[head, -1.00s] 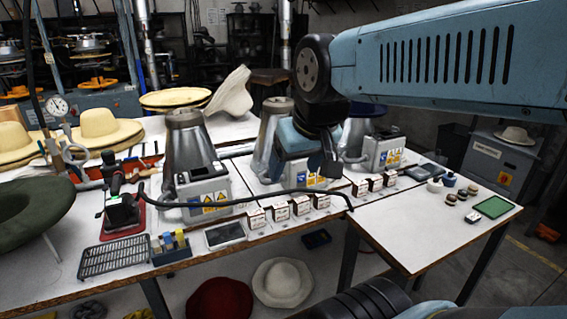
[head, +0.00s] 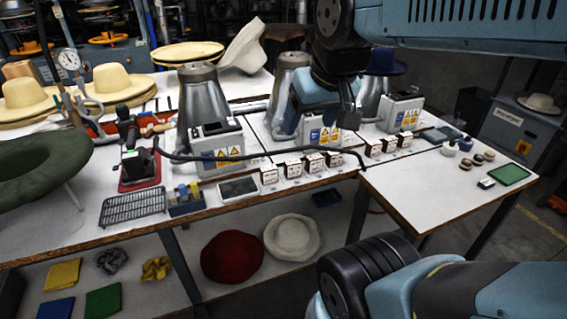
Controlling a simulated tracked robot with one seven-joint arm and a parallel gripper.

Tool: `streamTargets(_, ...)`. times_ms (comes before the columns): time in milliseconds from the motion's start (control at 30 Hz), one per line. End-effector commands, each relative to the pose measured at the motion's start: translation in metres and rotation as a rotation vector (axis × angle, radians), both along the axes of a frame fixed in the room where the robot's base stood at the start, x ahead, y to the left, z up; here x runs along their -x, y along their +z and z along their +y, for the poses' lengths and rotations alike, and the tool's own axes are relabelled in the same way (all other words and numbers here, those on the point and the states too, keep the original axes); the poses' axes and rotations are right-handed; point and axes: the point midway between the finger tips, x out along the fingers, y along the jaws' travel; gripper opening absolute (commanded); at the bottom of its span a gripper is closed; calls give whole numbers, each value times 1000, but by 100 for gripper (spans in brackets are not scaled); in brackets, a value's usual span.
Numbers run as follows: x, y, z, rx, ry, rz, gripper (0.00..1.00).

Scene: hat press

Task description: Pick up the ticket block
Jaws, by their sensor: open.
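No single item is plainly marked as the ticket block. Small white printed blocks stand in a row along the table's front edge, one of them a printed block (head: 293,169); more stand to the right, such as another printed block (head: 373,148). A small pale block (head: 486,183) lies beside the green tray at the right. My gripper (head: 349,120) hangs empty above the table, in front of the metal cones and their control boxes. It is apart from the printed blocks. Its fingers are dark and small in this view.
A black cable (head: 250,154) runs across the table behind the printed blocks. The right table top (head: 430,195) has bare room. Hats lie below.

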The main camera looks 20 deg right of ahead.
Motion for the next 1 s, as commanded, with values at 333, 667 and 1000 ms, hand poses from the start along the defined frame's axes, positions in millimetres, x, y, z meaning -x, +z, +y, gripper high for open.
streamTargets(333, -37, -2, -6, 7, -8, 62, 72)
streamTargets(667, -111, -22, -23, 15, -21, 176, 72)
streamTargets(1000, -184, -67, -46, 13, -32, 292, 72)
